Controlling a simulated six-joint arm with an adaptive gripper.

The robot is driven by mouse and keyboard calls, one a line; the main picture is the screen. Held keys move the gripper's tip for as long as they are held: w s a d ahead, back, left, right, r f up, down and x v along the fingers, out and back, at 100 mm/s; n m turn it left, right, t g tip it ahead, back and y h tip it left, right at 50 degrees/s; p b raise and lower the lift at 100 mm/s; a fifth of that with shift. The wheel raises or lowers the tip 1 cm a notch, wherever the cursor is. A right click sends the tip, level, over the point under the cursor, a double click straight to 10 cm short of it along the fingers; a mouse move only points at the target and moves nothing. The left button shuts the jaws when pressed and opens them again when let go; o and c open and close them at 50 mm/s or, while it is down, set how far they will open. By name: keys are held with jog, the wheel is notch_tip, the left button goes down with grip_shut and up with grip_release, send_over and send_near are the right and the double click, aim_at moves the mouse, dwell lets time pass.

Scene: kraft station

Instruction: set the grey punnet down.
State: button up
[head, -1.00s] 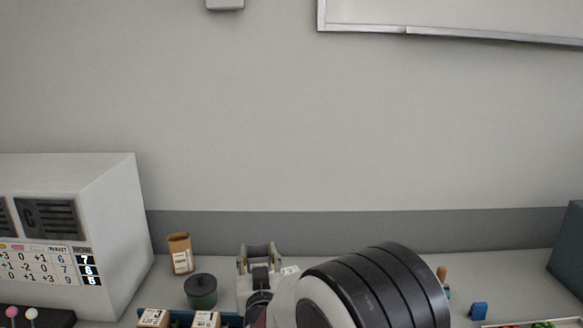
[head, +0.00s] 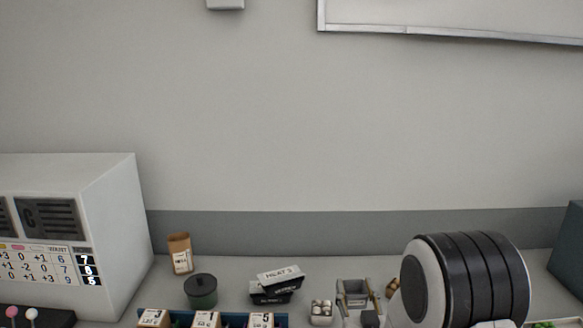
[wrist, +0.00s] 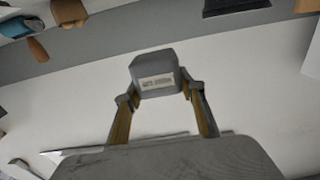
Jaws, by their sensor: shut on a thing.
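My gripper (wrist: 157,98) is shut on the grey punnet (wrist: 156,68), a small grey box with a pale printed label facing the wrist camera. One finger presses on each side of it, near the fingertips. In the head view my gripper (head: 353,294) is right of centre, low in the picture, over the bench, and the punnet is hard to make out there. The underside of the punnet is hidden, so I cannot tell whether it touches the bench.
A small container with white round things (head: 321,312) stands just left of my gripper. Dark labelled trays (head: 270,296), a dark green lidded pot (head: 201,292) and a kraft bag (head: 180,254) are further left. Pale bare bench (wrist: 250,85) shows beside the punnet.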

jog(key=shift+s+d+f, duration=0.25)
jog(key=shift+s+d, duration=0.05)
jog(key=shift+d, duration=0.25)
jog(key=shift+s+d+f, duration=0.2)
jog(key=shift+s+d, duration=0.1)
jog(key=shift+d, duration=0.25)
jog(key=shift+r, duration=0.15)
